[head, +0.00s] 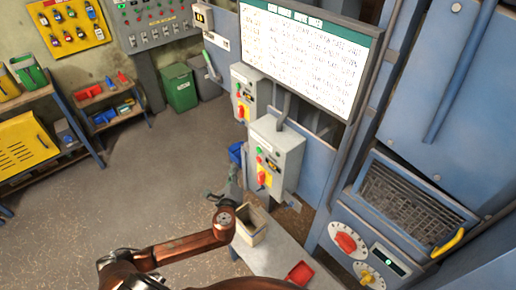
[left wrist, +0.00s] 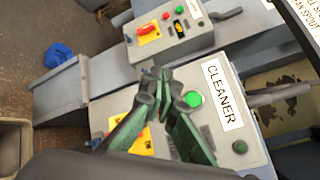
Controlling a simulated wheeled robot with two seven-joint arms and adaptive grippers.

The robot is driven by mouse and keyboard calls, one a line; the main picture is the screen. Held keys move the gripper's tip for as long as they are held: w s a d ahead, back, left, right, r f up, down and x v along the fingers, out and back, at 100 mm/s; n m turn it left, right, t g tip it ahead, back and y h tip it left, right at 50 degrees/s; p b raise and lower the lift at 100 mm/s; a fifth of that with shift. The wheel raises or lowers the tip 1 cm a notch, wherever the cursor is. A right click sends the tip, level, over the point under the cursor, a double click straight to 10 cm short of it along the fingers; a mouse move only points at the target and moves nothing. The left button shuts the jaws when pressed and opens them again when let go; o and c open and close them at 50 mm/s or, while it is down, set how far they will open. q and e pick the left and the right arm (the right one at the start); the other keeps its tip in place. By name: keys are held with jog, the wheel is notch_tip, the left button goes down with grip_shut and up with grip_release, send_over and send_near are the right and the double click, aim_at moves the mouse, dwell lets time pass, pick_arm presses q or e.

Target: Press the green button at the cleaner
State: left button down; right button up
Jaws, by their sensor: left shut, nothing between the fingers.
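The grey control box labelled CLEANER (left wrist: 222,94) fills the middle of the left wrist view. Its round green button (left wrist: 193,99) shows just right of my left fingertips. A yellow plate with a red switch sits on the same box, partly behind the fingers. In the head view this appears to be the nearer grey box (head: 288,139), with its green button (head: 258,149) high on the front. My left gripper (head: 217,198) is shut and empty, left of and below that box; its fingers also show in the left wrist view (left wrist: 158,76). It looks apart from the button. My right gripper is out of view.
A second similar box (head: 245,88) with a red switch stands behind; it also shows in the left wrist view (left wrist: 172,32). An open tan bin (head: 250,226) and a red tray (head: 300,272) sit below the near box. A whiteboard (head: 308,55) hangs above. Floor at left is clear.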

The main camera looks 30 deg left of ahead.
aim_at(259, 150)
pick_arm(q)
jog(key=shift+s+d+r, duration=0.15)
jog(key=shift+d+r, duration=0.1)
jog(key=shift+r, duration=0.6)
jog(key=w+d+b, duration=0.1)
jog(key=w+d, duration=0.2)
jog(key=w, duration=0.5)
jog(key=shift+d, duration=0.15)
jog(key=shift+w, duration=0.1)
dwell(0.4)
jog(key=shift+w+d, duration=0.1)
dwell(0.5)
jog(key=shift+w+d, duration=0.1)
jog(key=shift+w, duration=0.2)
